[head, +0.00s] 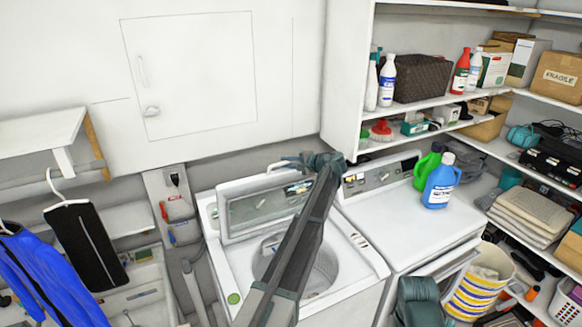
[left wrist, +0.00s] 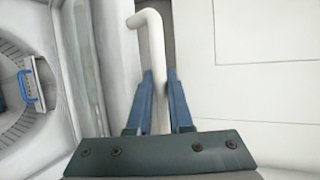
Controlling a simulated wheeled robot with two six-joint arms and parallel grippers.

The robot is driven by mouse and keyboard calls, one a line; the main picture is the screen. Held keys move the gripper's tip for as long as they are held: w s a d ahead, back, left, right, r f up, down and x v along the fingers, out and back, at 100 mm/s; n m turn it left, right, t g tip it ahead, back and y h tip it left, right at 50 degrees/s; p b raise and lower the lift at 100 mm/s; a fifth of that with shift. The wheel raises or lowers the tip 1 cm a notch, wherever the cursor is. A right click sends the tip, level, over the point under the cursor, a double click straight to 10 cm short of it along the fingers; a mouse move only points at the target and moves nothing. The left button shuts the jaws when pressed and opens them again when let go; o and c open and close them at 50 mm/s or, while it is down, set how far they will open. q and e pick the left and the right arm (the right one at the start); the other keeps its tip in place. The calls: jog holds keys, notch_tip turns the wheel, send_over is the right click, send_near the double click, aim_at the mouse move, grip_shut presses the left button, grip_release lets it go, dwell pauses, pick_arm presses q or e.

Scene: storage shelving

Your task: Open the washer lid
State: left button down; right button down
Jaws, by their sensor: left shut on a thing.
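The washer lid (head: 265,207) stands raised and tilted back at the rear of the white washer (head: 352,272), and the round drum opening (head: 318,270) is uncovered. My left arm crosses in front of the washer. My left gripper (head: 304,163) is at the lid's upper right corner. In the left wrist view, its two blue fingers (left wrist: 158,76) are shut on a white bent pipe (left wrist: 152,40). The pipe stands beside the lid's edge (left wrist: 88,62), and the drum (left wrist: 30,100) shows at the left. My right gripper is not in view.
A second white machine (head: 408,225) stands to the right with a blue bottle (head: 440,182) and a green bottle on top. Shelves (head: 432,105) with bottles and boxes hang above it. Clothes hang at the left, and a striped basket (head: 480,285) sits at the lower right.

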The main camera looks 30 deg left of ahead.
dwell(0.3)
pick_arm(q)
jog(key=c, duration=1.1)
grip_release()
jog(key=shift+s+d+r, duration=0.1)
jog(key=shift+d+r, duration=0.1)
jog(key=shift+d, duration=0.3)
jog(key=s+d, duration=0.3)
jog(key=d, duration=0.8)
jog(key=shift+d, duration=0.4)
jog(key=shift+c, duration=0.2)
